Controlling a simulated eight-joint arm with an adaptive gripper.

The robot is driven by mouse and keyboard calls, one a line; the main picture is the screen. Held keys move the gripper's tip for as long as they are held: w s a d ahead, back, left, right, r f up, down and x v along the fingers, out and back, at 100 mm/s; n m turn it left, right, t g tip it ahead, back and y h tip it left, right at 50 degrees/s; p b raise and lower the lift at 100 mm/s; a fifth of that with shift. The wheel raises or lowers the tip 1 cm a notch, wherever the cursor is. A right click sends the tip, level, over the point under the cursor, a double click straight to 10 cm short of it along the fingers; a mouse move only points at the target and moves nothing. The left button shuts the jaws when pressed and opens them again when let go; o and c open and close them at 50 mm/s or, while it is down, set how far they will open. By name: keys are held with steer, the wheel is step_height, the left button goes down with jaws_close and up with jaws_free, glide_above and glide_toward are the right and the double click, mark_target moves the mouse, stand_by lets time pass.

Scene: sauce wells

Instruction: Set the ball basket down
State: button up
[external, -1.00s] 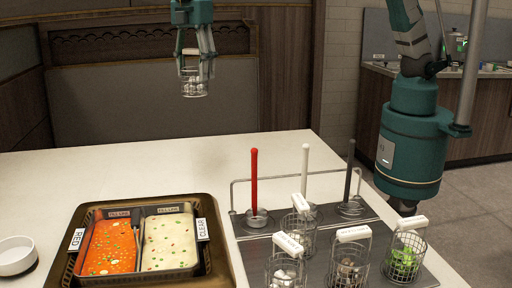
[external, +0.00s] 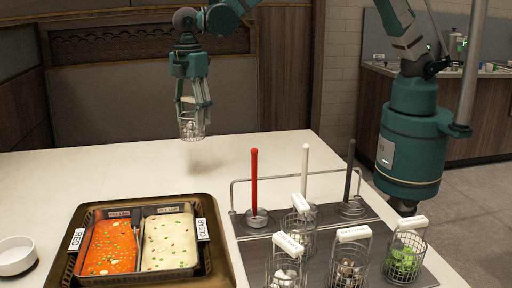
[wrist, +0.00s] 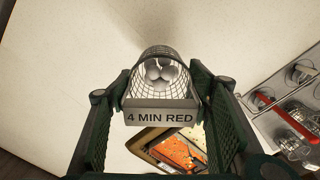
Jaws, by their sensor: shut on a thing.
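My gripper (external: 194,101) is shut on the white handle of a wire basket (external: 191,128) and holds it upright above the far part of the white table (external: 120,165). In the wrist view the basket (wrist: 150,64) has several pale balls (wrist: 161,73) inside, and its handle (wrist: 160,117) reads "4 MIN RED". The handle sits between both fingers. A faint shadow lies on the table below, with a gap under the basket.
A dark tray (external: 214,276) holds a pan of red and pale sauces, labelled RED and CLEAR. A white bowl (external: 16,256) stands left. Several other wire baskets and a rack with red (external: 254,180), white and dark rods stand right. The table's far left is clear.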

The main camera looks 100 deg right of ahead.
steer(key=shift+f, duration=1.4)
step_height(320, 180, down, 6)
steer(key=shift+b, duration=0.4)
steer(key=shift+f, duration=0.25)
steer(key=shift+f, duration=1.7)
steer(key=shift+f+b, duration=0.2)
steer(key=shift+b, duration=0.15)
steer(key=o, duration=1.1)
steer(key=shift+c, duration=0.2)
steer(key=shift+r, duration=0.15)
